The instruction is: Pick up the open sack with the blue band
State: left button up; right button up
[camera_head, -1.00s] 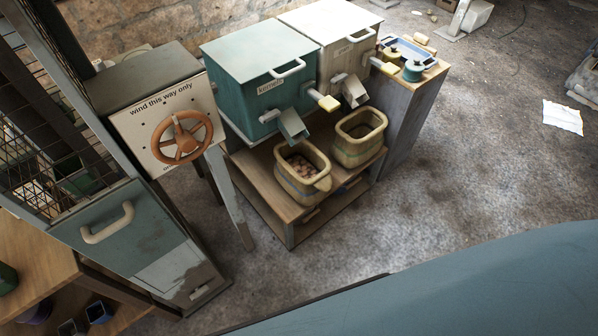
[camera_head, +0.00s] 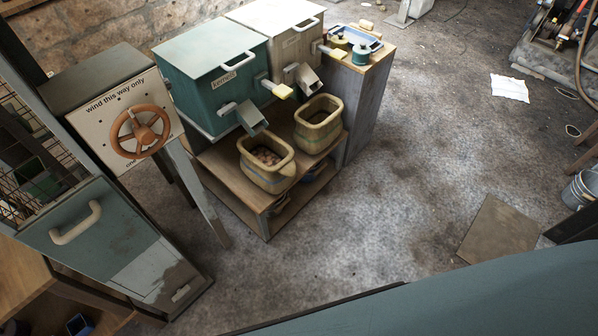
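Two open tan sacks stand side by side on the wooden shelf (camera_head: 225,180) under two hoppers. The left sack (camera_head: 268,180) has a dull blue-grey band round its side and holds brown lumps. The right sack (camera_head: 318,138) looks empty inside, and its band looks more olive, though its colour is hard to tell. Both sacks are upright. Neither of my grippers is in view, and nothing is seen holding a sack.
A teal hopper (camera_head: 212,75) labelled kernels and a cream hopper (camera_head: 285,38) have chutes above the sacks. A panel with an orange handwheel (camera_head: 140,132) stands left. Open floor (camera_head: 400,190) lies right, with a flat brown board (camera_head: 498,230) and a white paper (camera_head: 510,88).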

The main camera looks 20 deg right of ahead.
aim_at(267, 159)
jog(key=u, duration=0.35)
jog(key=k, duration=0.2)
jog(key=z, duration=1.7)
jog(key=i, duration=0.7)
jog(key=u, duration=0.15)
